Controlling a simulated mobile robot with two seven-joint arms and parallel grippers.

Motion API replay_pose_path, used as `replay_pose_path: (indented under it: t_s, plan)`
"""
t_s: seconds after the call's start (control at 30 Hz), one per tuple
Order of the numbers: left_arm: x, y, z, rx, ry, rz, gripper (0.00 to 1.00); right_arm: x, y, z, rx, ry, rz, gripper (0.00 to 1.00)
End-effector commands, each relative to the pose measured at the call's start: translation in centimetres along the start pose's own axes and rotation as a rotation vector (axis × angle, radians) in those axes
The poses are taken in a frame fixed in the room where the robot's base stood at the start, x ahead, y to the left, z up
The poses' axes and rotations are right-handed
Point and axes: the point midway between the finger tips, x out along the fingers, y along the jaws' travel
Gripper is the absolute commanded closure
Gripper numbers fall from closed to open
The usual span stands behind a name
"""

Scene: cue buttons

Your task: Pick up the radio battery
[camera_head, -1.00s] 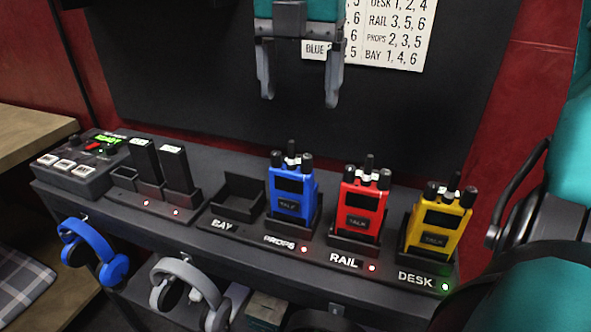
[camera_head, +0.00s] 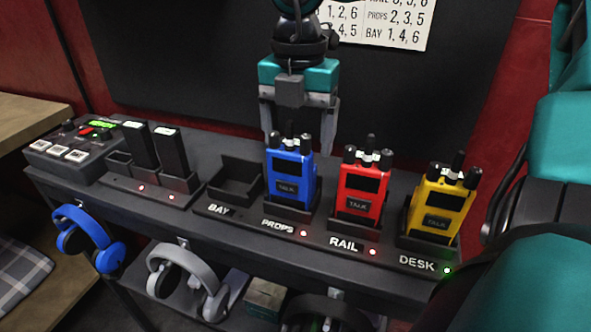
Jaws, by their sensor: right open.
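Two black batteries, the left one (camera_head: 141,146) and the right one (camera_head: 171,150), stand upright in a charger (camera_head: 150,190) at the left of the shelf. The charger's leftmost slot is empty. My right gripper (camera_head: 298,125) points down with its fingers apart. It is at the back of the shelf, behind the blue radio (camera_head: 290,178), which hides part of its fingers. It holds nothing that I can see and is well to the right of the batteries. My left gripper is not in view.
A red radio (camera_head: 361,193) and a yellow radio (camera_head: 438,205) stand in docks to the right. The BAY dock (camera_head: 236,182) is empty. A control box (camera_head: 72,150) sits left of the charger. Blue headphones (camera_head: 90,235) and grey headphones (camera_head: 188,280) hang below the front edge.

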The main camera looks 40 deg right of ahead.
Motion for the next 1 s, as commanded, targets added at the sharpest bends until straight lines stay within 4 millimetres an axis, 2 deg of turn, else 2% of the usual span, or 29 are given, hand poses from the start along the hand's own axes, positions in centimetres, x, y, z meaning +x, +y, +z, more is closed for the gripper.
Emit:
replay_pose_path:
  t_s: [0.1, 0.37, 1.0]
  plan:
    - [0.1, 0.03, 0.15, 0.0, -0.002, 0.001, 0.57, 1.33, -0.03, -0.04, 0.001, 0.001, 0.0, 0.19]
    - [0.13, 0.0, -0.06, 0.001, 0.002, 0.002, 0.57, 1.57, -0.01, 0.0, 0.001, -0.002, 0.002, 0.19]
    - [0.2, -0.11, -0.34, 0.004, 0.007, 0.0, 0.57, 1.51, 0.0, 0.0, 0.001, -0.002, 0.002, 0.78]
